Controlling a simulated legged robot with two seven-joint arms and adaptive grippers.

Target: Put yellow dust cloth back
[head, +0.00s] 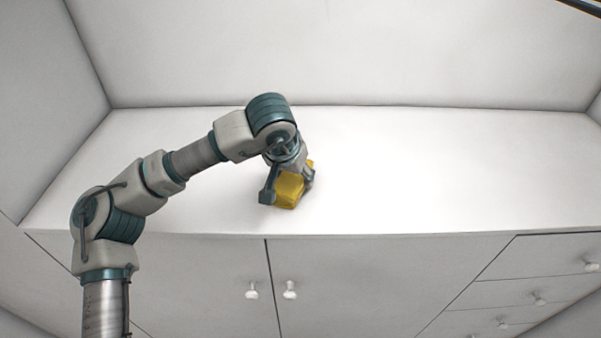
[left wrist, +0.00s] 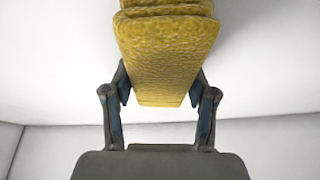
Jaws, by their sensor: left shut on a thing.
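The yellow dust cloth (head: 289,190) is a folded, textured block between the fingers of my left gripper (head: 287,193). In the head view it is at or just above the white countertop, near the front edge; I cannot tell whether it touches. In the left wrist view the cloth (left wrist: 165,55) fills the top middle, and the fingers of my left gripper (left wrist: 160,97) press on both its sides. Part of the cloth is hidden by the gripper in the head view. My right gripper is not in view.
The white countertop (head: 430,180) is otherwise bare, with free room on both sides. White walls (head: 350,50) close it at the back and sides. Below its front edge are cabinet doors (head: 200,280) with round knobs and drawers (head: 545,255) at the right.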

